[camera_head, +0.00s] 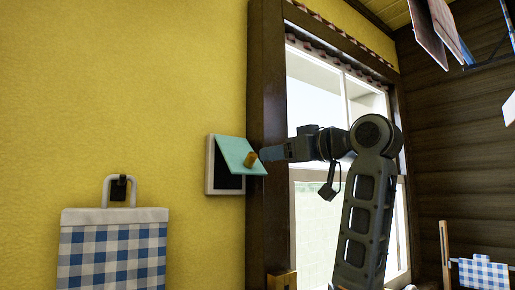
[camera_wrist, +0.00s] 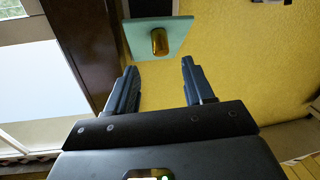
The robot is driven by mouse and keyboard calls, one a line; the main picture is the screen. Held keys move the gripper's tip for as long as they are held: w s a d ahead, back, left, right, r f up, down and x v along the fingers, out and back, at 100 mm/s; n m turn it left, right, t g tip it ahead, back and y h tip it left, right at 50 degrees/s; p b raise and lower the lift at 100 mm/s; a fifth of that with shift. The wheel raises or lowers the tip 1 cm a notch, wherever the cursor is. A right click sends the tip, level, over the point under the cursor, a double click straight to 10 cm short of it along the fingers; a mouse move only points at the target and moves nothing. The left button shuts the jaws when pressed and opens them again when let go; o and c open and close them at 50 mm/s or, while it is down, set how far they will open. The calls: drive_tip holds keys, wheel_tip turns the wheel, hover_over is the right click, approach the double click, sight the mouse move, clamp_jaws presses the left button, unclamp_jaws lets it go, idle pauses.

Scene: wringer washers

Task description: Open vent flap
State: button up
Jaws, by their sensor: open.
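The vent flap (camera_head: 240,154) is a teal square panel in a white frame (camera_head: 210,170) on the yellow wall. It is tilted outward from its top, and a dark opening (camera_head: 228,180) shows below it. A small golden-brown knob (camera_head: 250,159) stands on its face. My gripper (camera_head: 264,154) is close to the knob, at the flap's right side. In the wrist view, my gripper (camera_wrist: 157,83) is open with nothing between its fingers. The flap (camera_wrist: 142,47) and its knob (camera_wrist: 159,42) are just beyond the fingertips, and the knob is roughly centred between them.
A window with a dark wooden frame (camera_head: 267,110) is right of the vent, behind my arm. A blue checked cloth bag (camera_head: 112,250) hangs from a hook at lower left. Boards (camera_head: 428,30) hang at upper right. The wall left of the vent is clear.

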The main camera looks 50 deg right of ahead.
sight(256, 157)
drive_tip(key=w, duration=0.2)
drive_tip(key=w+p, duration=0.1)
drive_tip(key=w, duration=0.4)
drive_tip(key=shift+w+d+f+p, duration=0.1)
drive_tip(key=shift+w+d+p, duration=0.15)
drive_tip(key=shift+d+p, duration=0.15)
drive_tip(key=shift+c, duration=0.3)
clamp_jaws()
